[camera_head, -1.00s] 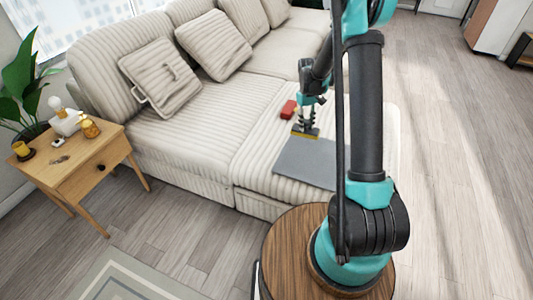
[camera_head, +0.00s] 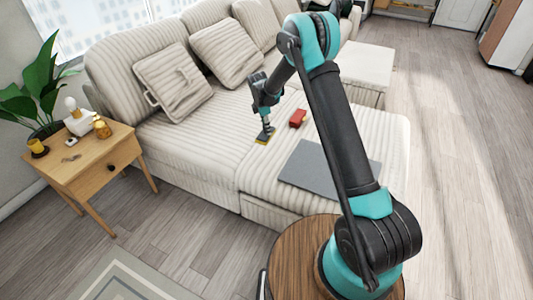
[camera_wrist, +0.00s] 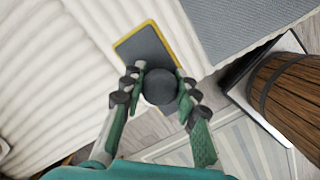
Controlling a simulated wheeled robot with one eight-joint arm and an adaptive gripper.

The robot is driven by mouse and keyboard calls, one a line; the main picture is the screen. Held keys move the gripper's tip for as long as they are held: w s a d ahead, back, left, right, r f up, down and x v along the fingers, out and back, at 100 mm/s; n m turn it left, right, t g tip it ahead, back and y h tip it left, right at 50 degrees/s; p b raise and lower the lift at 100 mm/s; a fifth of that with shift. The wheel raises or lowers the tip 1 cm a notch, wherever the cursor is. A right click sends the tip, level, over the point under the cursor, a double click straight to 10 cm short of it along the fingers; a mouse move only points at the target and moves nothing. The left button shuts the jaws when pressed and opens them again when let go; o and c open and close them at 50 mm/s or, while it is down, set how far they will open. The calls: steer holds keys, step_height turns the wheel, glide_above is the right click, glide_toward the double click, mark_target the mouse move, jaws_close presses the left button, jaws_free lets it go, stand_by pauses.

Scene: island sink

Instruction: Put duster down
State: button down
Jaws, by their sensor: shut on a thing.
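The duster has a flat dark pad with a yellow edge and a round dark handle; it shows in the wrist view (camera_wrist: 148,44) and small in the head view (camera_head: 265,135). My gripper (camera_wrist: 159,84) is shut on the duster's handle, with a finger on each side of it. In the head view my gripper (camera_head: 266,118) is over the sofa seat, left of the grey mat. The pad is close to the striped cushion; I cannot tell whether it touches.
A grey mat (camera_head: 325,166) lies on the sofa seat (camera_head: 205,130), with a red block (camera_head: 298,118) behind it. Pillows (camera_head: 172,82) lean on the backrest. A wooden side table (camera_head: 90,165) stands at left. The seat left of my gripper is clear.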

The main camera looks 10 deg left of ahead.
step_height(320, 180, down, 15)
steer(key=shift+r, duration=0.1)
stand_by(0.4)
steer(key=c, duration=1.1)
jaws_free()
steer(key=shift+c, duration=0.2)
